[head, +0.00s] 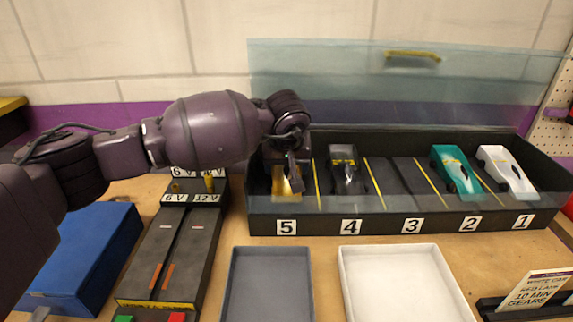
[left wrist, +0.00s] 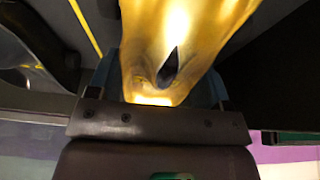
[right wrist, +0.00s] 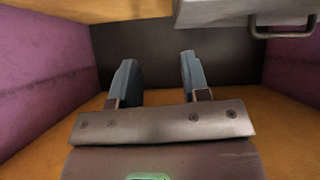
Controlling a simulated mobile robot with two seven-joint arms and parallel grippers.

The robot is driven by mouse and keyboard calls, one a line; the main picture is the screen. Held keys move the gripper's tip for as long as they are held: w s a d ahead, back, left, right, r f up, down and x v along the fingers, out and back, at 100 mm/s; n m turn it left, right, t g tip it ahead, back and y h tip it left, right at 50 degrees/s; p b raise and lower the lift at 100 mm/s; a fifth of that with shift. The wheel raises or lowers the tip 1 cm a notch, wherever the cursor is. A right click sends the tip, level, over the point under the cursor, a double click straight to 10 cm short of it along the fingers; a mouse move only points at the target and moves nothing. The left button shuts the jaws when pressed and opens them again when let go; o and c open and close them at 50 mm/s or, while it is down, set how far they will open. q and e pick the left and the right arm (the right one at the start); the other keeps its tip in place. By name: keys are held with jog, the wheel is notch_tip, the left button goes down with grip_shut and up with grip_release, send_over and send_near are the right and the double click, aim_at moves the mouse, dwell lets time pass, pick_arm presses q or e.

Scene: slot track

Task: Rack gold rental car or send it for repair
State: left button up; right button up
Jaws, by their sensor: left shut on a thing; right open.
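The gold car (head: 287,184) is in bay 5 of the dark numbered rack (head: 395,225), at its left end. My left gripper (head: 292,163) is over bay 5 and shut on the gold car. In the left wrist view the gold car (left wrist: 180,45) fills the space between the fingers. Whether the car touches the bay floor cannot be told. My right gripper (right wrist: 160,75) is open and empty in the right wrist view, in a space with purple sides; it does not show in the head view.
A black car (head: 346,172) is in bay 4, a teal car (head: 455,170) in 2, a white car (head: 507,172) in 1; bay 3 is empty. The clear lid (head: 400,90) stands raised. In front are a grey tray (head: 268,290), white tray (head: 400,290) and two-lane track (head: 175,250).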

pick_arm(q)
jog(key=shift+f, duration=0.1)
pick_arm(e)
jog(key=shift+a+f, duration=0.1)
pick_arm(q)
jog(key=o, duration=1.1)
jog(key=shift+o, duration=0.2)
jog(key=shift+r, duration=1.1)
jog(key=shift+r+p, duration=0.65)
jog(key=shift+r, duration=0.7)
jog(key=shift+r+p, duration=0.7)
jog(key=shift+r, duration=1.85)
pick_arm(e)
jog(key=shift+t, duration=0.3)
jog(key=r, duration=0.2)
jog(key=w+r, duration=0.1)
jog(key=r, duration=0.1)
jog(key=shift+w+r, duration=0.1)
jog(key=shift+r, duration=0.05)
